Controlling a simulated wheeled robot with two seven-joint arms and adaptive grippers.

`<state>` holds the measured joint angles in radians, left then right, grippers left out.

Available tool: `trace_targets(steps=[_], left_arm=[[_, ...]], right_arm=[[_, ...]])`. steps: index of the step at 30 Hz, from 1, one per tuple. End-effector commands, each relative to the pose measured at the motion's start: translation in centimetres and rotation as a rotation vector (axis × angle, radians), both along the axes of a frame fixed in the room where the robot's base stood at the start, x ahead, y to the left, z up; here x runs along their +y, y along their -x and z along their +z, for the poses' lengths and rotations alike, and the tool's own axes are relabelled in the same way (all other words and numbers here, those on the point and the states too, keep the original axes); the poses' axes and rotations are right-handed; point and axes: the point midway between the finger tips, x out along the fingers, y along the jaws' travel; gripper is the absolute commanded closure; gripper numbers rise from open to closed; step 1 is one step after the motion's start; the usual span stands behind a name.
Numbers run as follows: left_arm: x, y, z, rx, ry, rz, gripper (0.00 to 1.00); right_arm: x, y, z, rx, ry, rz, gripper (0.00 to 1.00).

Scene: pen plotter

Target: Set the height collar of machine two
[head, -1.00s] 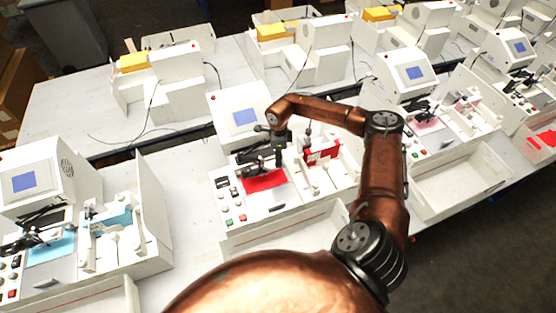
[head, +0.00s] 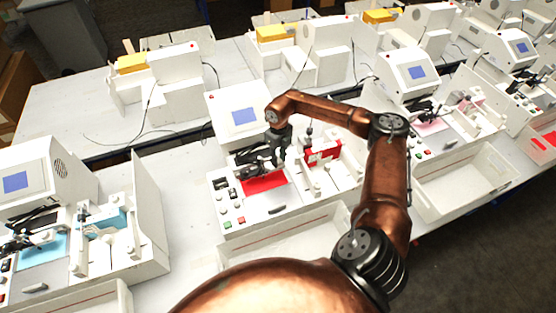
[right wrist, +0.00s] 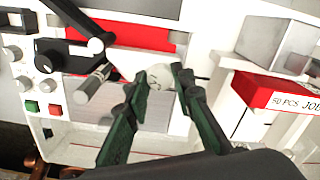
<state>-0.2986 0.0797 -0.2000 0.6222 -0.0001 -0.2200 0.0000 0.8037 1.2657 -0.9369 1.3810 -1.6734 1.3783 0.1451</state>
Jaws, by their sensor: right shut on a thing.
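In the head view my right gripper (head: 258,168) is over the middle machine (head: 262,212), which has a blue screen and a red sheet (head: 266,184). In the right wrist view the gripper's dark green fingers (right wrist: 161,78) are shut on a small round whitish part (right wrist: 157,77), which looks like the height collar. Its lower side and any marks on it are hard to see. A black arm with a ribbed grey handle (right wrist: 92,84) lies just left of the fingers. My left gripper is not in view.
A red box (right wrist: 285,97) stands right of the fingers in the right wrist view. Green and red buttons (right wrist: 43,108) are at the left. Similar machines stand left (head: 35,180) and right (head: 408,70). An empty white tray (head: 285,240) is in front.

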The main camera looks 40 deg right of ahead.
Motion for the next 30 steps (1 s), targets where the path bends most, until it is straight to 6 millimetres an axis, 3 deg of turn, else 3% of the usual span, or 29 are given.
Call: trace_targets(steps=[20, 21, 28, 30], left_arm=[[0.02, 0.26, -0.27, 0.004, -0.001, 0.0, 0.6], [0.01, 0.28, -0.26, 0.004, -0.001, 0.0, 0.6], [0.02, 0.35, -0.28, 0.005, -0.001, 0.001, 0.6], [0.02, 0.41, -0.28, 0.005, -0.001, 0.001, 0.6]], right_arm=[[-0.3, -0.08, 0.31, -0.002, 0.004, -0.065, 1.0], [-0.29, -0.07, 0.31, -0.002, 0.004, -0.065, 0.76], [-0.09, -0.1, 0.18, -0.001, 0.002, -0.062, 0.6], [-0.04, -0.11, 0.15, -0.001, 0.002, -0.061, 0.6]])
